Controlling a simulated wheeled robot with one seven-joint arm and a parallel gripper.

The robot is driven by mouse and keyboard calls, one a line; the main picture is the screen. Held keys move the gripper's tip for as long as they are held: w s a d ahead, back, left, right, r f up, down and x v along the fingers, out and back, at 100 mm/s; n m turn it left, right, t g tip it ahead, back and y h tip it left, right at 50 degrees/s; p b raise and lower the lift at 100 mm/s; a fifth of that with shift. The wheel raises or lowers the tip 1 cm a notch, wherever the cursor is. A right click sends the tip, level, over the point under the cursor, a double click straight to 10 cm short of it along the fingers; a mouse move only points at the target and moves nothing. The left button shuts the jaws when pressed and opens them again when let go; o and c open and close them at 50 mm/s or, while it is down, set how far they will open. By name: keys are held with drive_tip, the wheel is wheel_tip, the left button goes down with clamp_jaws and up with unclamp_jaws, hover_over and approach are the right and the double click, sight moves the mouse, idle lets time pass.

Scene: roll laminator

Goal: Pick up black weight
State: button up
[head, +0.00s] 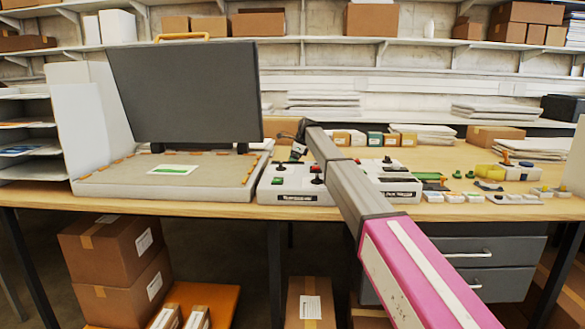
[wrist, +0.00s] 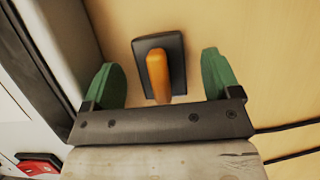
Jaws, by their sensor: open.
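The black weight (wrist: 176,60) is a dark square block with an orange handle (wrist: 157,74) on top. In the wrist view it sits on the wooden table between the two green fingers of my gripper (wrist: 161,66). The fingers are open, one to each side of the weight, with a gap on both sides. How high the fingers are above the table is hard to tell. In the head view my gripper (head: 298,150) is small at the back of the table, beyond the control box, and I cannot make out the weight there.
The laminator with its raised dark lid (head: 188,92) and grey bed (head: 115,184) stands at the left. A white control box (head: 275,185) with knobs stands just in front of my gripper. Small boxes (head: 375,139) stand behind, and small parts (head: 500,197) lie at the right.

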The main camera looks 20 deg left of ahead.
drive_tip(key=c, duration=1.4)
drive_tip(key=shift+o, duration=0.2)
drive_tip(key=shift+r, duration=0.15)
